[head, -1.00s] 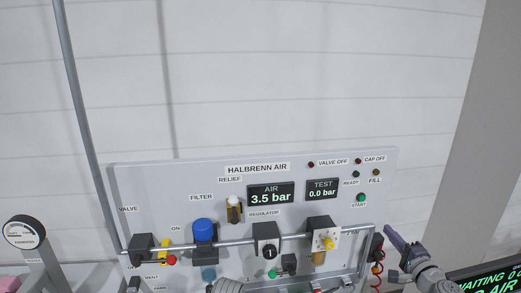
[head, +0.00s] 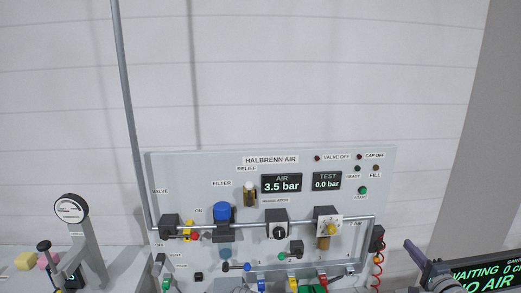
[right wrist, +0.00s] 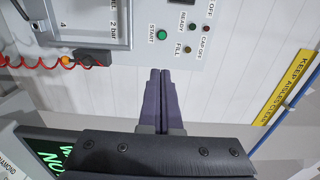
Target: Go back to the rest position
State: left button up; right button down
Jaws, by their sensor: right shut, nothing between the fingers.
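My right gripper (head: 413,252) shows at the lower right of the head view, just right of the grey air panel (head: 180,170). In the right wrist view its two purple fingers (right wrist: 160,73) lie together with nothing between them. My left gripper is in neither view.
The panel carries an AIR display (head: 281,183) reading 3.5 bar, a TEST display (head: 326,181) reading 0.0 bar, a blue filter (head: 222,212) and a green START button (head: 363,190). A red coiled hose (head: 378,268), a dark screen (head: 485,275) and a round gauge (head: 71,208) stand nearby.

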jog(key=s+a+f+n+g+y+b, duration=0.15)
jog(key=a+f+n+g, duration=0.25)
jog(key=a+f, duration=0.45)
jog(key=a+f+n+g+y+b, duration=0.25)
jog(key=a+f+n, duration=0.2)
jog(key=a, duration=0.65)
jog(key=s+a+f+n+g+y+b, duration=0.1)
jog(key=a+f+n+g+y+b, duration=0.1)
jog(key=a+f+n+g, duration=0.45)
jog(key=s+a+f+n+g+h+b, duration=0.5)
jog(key=s+a+f+h, duration=0.4)
jog(key=s+f, duration=0.4)
jog(key=shift+s+a+f+n+b, duration=0.3)
jog(key=shift+a+f+n, duration=0.1)
jog(key=shift+a+f, duration=0.2)
